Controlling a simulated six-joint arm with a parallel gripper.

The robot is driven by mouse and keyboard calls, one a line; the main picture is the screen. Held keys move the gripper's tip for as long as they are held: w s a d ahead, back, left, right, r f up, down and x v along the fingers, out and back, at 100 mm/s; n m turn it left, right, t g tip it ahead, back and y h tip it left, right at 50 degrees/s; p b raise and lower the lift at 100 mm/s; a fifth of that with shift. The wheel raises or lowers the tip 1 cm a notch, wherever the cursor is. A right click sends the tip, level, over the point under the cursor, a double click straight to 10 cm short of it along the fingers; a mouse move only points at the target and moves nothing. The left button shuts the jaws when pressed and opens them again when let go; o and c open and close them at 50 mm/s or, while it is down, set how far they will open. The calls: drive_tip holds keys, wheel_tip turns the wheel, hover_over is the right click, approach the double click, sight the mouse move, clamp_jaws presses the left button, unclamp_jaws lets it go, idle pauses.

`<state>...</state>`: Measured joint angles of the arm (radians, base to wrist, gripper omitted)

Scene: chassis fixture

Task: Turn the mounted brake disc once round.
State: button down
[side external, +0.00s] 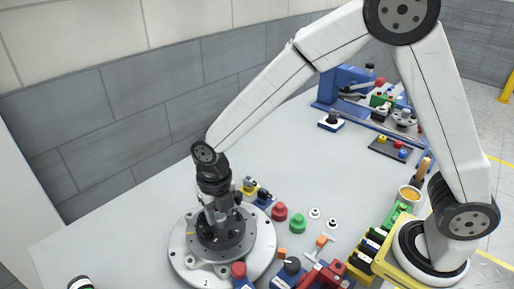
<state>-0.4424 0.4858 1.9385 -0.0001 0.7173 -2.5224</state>
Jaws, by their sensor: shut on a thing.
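The mounted brake disc (240,246) is a dark disc lying flat on a round, light grey base plate (187,262) at the lower left of the side external view. My gripper (219,217) points down over the disc. It is shut on a part at the disc's raised middle. The fingertips are small and dark against the dark disc, so the exact place of contact is hard to make out. My wrist hides part of the disc's far side.
Red (280,211) and green (298,222) knobs stand right of the disc. A blue fixture (345,86) stands at the back. The table left of the disc is mostly clear.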

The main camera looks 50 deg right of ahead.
drive_tip(key=shift+n, duration=1.5)
drive_tip(key=c, duration=0.5)
unclamp_jaws()
drive_tip(key=shift+m, duration=1.8)
drive_tip(key=shift+m, duration=1.7)
